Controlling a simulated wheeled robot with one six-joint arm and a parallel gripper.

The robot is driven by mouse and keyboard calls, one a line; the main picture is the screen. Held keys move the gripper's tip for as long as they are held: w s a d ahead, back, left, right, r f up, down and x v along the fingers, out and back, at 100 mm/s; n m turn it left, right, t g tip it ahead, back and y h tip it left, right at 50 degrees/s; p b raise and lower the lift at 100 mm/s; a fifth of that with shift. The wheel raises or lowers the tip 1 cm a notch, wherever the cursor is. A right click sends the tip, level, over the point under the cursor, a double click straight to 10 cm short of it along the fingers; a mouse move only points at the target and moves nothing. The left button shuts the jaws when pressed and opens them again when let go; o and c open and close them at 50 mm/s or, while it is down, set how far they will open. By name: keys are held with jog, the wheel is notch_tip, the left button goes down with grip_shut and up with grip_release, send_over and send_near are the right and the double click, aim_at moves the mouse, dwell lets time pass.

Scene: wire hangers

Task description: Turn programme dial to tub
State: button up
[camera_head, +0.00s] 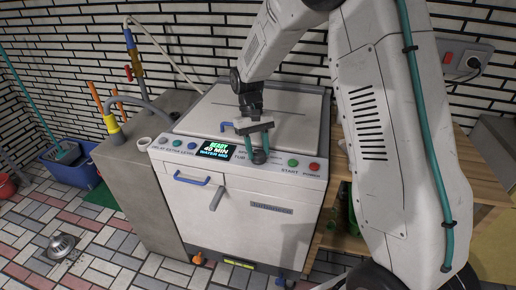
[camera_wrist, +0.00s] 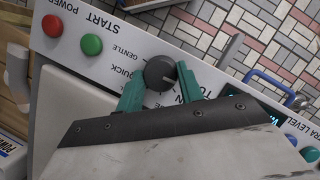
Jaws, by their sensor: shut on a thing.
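The programme dial (camera_head: 259,157) is a dark round knob on the white front panel of the washing machine (camera_head: 240,205). In the wrist view the dial (camera_wrist: 159,72) sits between the teal fingers of my gripper (camera_wrist: 161,88), one on each side. A pale pointer mark on it points to the right and slightly down there. GENTLE and QUICK labels show left of the dial; other labels are partly hidden by the fingers. In the head view my gripper (camera_head: 258,142) reaches down onto the dial, and a TUB label (camera_head: 240,158) shows at its left.
A green START button (camera_head: 293,163) and red POWER button (camera_head: 314,166) lie right of the dial. The lit display (camera_head: 215,149) reads READY, 40 MIN. A blue door handle (camera_head: 192,179) sticks out below the panel. Wooden shelving (camera_head: 335,213) stands at right.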

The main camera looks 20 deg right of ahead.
jog(key=shift+n, duration=0.6)
jog(key=shift+h, duration=0.3)
jog(key=o, duration=1)
jog(key=v, duration=0.8)
